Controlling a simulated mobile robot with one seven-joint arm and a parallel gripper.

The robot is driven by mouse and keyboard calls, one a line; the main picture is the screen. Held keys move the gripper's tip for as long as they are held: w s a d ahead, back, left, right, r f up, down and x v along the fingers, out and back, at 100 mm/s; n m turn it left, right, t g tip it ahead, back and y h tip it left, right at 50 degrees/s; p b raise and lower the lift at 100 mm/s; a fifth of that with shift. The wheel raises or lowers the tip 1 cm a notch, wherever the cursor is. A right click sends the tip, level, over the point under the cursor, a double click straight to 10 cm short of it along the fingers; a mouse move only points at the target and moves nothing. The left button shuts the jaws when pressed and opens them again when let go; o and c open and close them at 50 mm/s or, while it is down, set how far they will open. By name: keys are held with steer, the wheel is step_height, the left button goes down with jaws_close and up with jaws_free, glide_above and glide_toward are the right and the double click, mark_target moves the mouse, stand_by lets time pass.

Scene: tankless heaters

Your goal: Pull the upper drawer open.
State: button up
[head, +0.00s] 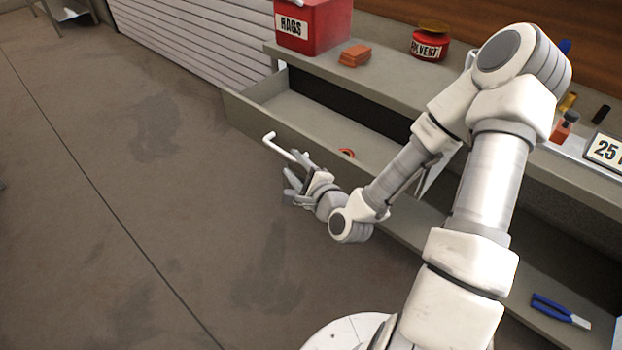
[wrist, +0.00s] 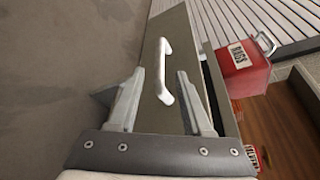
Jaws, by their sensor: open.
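The upper drawer (head: 240,108) of the grey bench stands pulled out in the head view, with its inside showing. Its front panel also shows in the wrist view (wrist: 178,28). A white bar handle (head: 282,147) sits on the front. In the wrist view the handle (wrist: 164,65) appears between and beyond the fingertips. My gripper (head: 291,183) is open and empty, just in front of the drawer front near the handle. In the wrist view the fingers (wrist: 160,80) are spread apart on either side of the handle's near end. I cannot tell whether they touch it.
A red rags box (head: 312,24), orange blocks (head: 354,56) and a red solvent can (head: 428,46) stand on the bench top. A red round item (head: 347,153) lies in the drawer. The floor at the left is clear.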

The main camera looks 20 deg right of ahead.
steer(key=p+v, duration=0.9)
steer(key=p, duration=0.3)
steer(key=shift+w+a+p, duration=0.1)
steer(key=shift+p, duration=0.2)
stand_by(0.3)
